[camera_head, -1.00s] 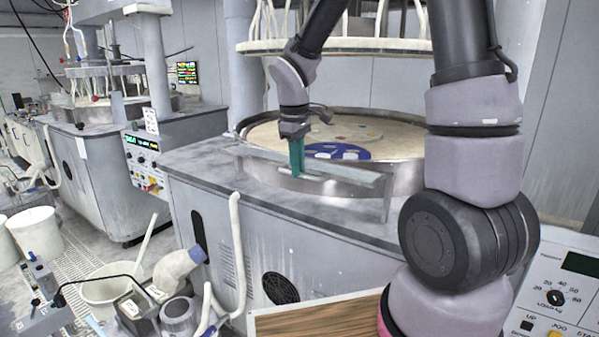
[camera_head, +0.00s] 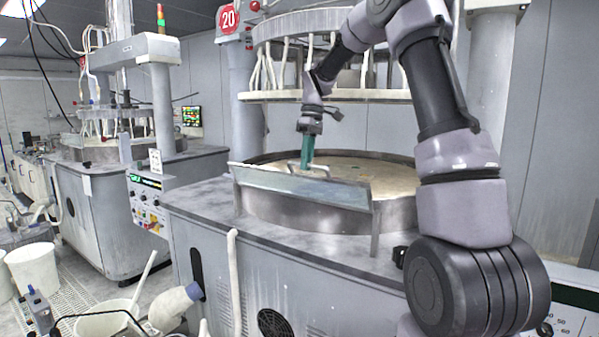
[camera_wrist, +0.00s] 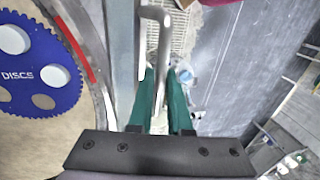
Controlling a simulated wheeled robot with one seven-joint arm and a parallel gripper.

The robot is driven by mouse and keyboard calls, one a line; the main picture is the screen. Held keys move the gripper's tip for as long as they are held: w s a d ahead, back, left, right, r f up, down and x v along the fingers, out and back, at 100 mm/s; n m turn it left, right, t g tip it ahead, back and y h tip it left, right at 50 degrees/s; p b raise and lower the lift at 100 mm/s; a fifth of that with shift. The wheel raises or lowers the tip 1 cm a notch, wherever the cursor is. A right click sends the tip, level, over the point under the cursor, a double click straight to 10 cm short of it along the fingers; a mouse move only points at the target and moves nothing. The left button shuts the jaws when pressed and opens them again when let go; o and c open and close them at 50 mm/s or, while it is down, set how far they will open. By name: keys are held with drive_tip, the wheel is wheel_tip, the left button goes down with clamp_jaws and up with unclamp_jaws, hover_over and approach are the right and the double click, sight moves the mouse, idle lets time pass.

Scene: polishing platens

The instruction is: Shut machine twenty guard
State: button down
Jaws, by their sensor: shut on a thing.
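Machine twenty, marked by a red "20" sign (camera_head: 228,18), stands in the middle of the head view. Its guard (camera_head: 300,188) is a long grey panel along the front of the round platen basin (camera_head: 395,210). The panel is tilted, its broad face showing to the head camera. My gripper (camera_head: 307,163) has green fingers and is shut on the guard's handle (camera_head: 292,168) near the panel's top edge. In the wrist view the handle bar (camera_wrist: 154,45) runs between my fingers (camera_wrist: 162,85), beside the guard panel (camera_wrist: 122,50).
A blue toothed disc (camera_wrist: 62,88) lies on the platen in the wrist view; the guard hides it from the head camera. The upper plate ring (camera_head: 330,96) hangs above the basin. White buckets (camera_head: 33,266) and a hose (camera_head: 233,285) stand at the left front.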

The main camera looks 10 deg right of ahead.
drive_tip(key=shift+w+d+r, duration=0.15)
drive_tip(key=shift+w+d, duration=0.5)
drive_tip(key=shift+d, duration=0.1)
drive_tip(key=shift+w+d+r, duration=0.15)
drive_tip(key=shift+w+d, duration=0.45)
drive_tip(key=shift+d, duration=0.15)
drive_tip(key=c, duration=0.8)
unclamp_jaws()
drive_tip(key=shift+c, duration=0.2)
drive_tip(key=shift+a+r, duration=0.1)
drive_tip(key=shift+w+r, duration=0.1)
drive_tip(key=shift+r, duration=0.1)
drive_tip(key=v, duration=1)
drive_tip(key=shift+r, duration=0.25)
